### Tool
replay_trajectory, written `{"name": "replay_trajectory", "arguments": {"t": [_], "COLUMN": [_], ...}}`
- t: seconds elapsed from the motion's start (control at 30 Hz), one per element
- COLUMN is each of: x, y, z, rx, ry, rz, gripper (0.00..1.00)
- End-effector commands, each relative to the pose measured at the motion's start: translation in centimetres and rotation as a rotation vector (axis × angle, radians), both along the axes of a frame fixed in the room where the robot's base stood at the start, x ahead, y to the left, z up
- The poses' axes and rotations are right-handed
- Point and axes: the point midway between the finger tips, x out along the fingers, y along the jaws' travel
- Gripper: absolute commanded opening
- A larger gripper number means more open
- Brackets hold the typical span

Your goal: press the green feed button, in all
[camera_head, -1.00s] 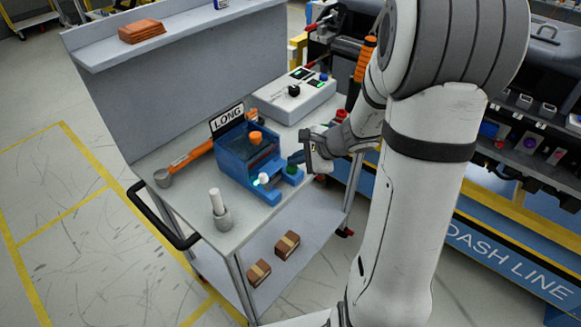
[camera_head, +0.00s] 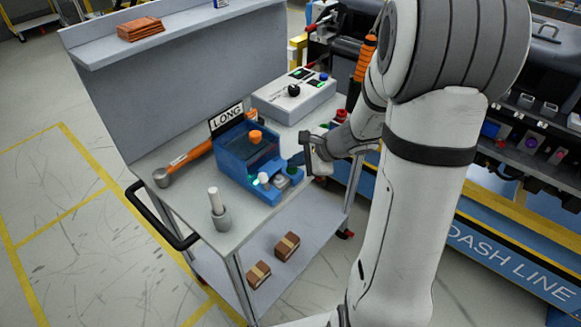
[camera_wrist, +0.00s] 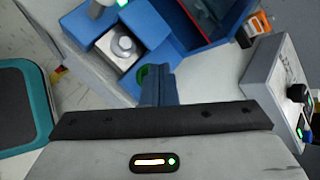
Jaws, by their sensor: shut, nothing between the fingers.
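The blue feeder (camera_head: 236,160) stands on the cart with a "LONG" sign behind it. Its green feed button (camera_head: 292,170) is at the front right corner; it also shows in the wrist view (camera_wrist: 145,74), partly covered by my fingers. My gripper (camera_head: 297,159) is shut and empty, its fingertips (camera_wrist: 158,72) right at the button. I cannot tell whether they touch it. A silver-grey round part on a light block (camera_wrist: 121,46) sits in the feeder's front pocket beside the button; in the head view this part (camera_head: 281,181) shows as well.
A white-topped post with a green glow (camera_head: 263,178) is on the feeder's front left. A control box (camera_head: 294,97) stands behind.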

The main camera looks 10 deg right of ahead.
Motion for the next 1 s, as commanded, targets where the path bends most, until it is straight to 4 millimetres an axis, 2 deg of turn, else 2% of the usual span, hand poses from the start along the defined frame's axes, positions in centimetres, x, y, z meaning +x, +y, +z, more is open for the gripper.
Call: {"name": "replay_trajectory", "arguments": {"t": [0.27,0.6,1.0], "x": [0.0,0.0,0.0], "y": [0.0,0.0,0.0], "z": [0.1,1.8,2.1], "rx": [0.0,0.0,0.0], "ry": [0.001,-0.001,-0.001], "rz": [0.001,0.001,0.001], "gripper": [0.0,0.0,0.0]}}
